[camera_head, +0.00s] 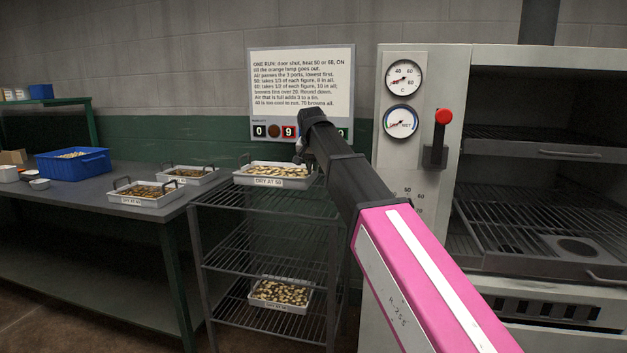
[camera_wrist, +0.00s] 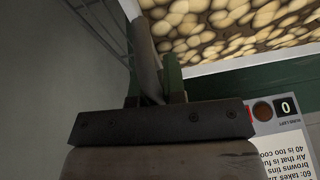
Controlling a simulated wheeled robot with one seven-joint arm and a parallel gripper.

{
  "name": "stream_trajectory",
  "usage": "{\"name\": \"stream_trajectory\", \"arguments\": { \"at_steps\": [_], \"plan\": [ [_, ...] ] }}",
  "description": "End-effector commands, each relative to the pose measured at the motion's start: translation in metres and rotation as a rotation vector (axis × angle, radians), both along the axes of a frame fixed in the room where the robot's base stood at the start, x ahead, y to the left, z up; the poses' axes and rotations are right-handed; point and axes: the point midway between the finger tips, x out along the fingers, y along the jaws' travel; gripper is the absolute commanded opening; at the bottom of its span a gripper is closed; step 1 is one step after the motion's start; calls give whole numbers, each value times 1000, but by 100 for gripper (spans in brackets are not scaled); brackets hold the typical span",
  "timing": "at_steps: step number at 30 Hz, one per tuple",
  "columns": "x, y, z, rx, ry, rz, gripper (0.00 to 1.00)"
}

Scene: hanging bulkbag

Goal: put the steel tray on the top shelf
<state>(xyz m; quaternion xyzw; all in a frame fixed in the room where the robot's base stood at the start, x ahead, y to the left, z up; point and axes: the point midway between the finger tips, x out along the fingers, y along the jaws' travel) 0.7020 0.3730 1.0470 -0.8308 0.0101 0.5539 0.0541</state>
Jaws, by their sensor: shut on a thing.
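A steel tray (camera_head: 272,181) of pale brown pieces, labelled "DRY AT 50", is level with the top shelf (camera_head: 268,200) of a wire rack. I cannot tell whether it rests on the shelf or hangs just above it. My gripper (camera_head: 299,158) is at the tray's right end, shut on it, apparently by the handle there, which is mostly hidden. In the wrist view the jaws (camera_wrist: 163,80) are beside the tray's rim, and the pieces in the tray (camera_wrist: 225,25) fill the upper right.
Another filled tray (camera_head: 280,297) sits on the rack's lower shelf. Two handled trays (camera_head: 145,192) and a blue bin (camera_head: 73,163) stand on the left bench (camera_head: 75,197). An open oven (camera_head: 540,160) with wire shelves is at right. A sign (camera_head: 300,85) hangs behind.

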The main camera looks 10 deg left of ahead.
Motion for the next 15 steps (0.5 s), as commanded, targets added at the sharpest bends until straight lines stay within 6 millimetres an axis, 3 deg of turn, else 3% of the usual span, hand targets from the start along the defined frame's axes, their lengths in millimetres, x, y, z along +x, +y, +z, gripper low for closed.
{"name": "stream_trajectory", "arguments": {
  "at_steps": [1, 6, 15],
  "plan": [
    [11, 0, -4, 2, 0, -1, 0],
    [30, -2, -16, 2, -1, -2, 0],
    [33, -3, -33, 2, -1, 0, 0]
  ]
}}
